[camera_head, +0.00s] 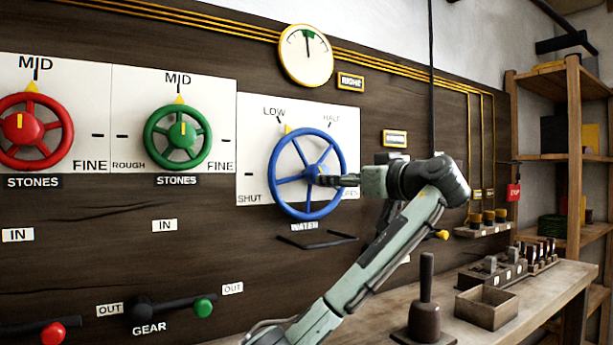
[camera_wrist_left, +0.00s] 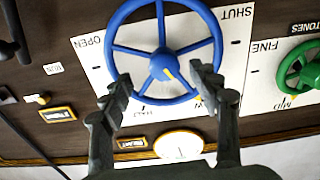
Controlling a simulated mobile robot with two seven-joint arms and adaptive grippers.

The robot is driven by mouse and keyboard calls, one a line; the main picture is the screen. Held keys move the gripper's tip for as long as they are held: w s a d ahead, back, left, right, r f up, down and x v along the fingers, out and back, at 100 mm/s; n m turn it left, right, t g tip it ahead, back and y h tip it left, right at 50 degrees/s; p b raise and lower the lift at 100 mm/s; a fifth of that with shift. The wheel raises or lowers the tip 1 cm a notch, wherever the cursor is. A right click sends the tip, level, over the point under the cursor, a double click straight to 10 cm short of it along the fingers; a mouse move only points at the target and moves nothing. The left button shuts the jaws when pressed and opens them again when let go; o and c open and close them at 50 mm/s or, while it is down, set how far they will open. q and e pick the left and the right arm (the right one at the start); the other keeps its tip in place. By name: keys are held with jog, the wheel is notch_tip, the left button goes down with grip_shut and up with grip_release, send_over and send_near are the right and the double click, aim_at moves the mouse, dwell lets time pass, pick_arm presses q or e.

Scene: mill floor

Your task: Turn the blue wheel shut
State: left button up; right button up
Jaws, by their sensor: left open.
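The blue wheel (camera_head: 283,150) is mounted on a white panel (camera_head: 252,150) marked SHUT, LOW, HALF and OPEN, above a WATER label. A yellow pointer (camera_head: 288,129) at its upper-left rim stands by LOW. In the left wrist view the wheel (camera_wrist_left: 163,8) shows upside down, with a yellow mark (camera_wrist_left: 169,73) on its hub. My left gripper (camera_head: 328,181) is in front of the hub, covering part of the wheel's right side. In the wrist view its two fingers (camera_wrist_left: 163,82) are spread on either side of the hub; contact cannot be told. My right gripper is not in view.
A red wheel (camera_head: 45,110) and a green wheel (camera_head: 150,120) stand to the left. A round gauge (camera_head: 305,68) hangs above. A bench (camera_head: 545,287) at right carries a dark handled block (camera_head: 426,318) and a tray (camera_head: 487,317). Gear levers (camera_head: 170,305) sit below.

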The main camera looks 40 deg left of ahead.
pick_arm(q)
jog(key=x, duration=0.2)
jog(key=p+x, duration=0.1)
jog(key=x, duration=0.1)
jog(key=r+x, duration=0.1)
jog(key=x, duration=0.2)
jog(key=shift+s+a+r+p, duration=0.1)
jog(key=shift+s+p, duration=0.1)
jog(key=shift+p, duration=0.1)
jog(key=shift+w+a, duration=0.2)
jog(key=shift+a, duration=0.3)
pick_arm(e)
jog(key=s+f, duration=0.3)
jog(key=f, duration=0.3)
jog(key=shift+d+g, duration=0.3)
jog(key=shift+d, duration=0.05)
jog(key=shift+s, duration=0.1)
pick_arm(q)
jog(key=c, duration=1.2)
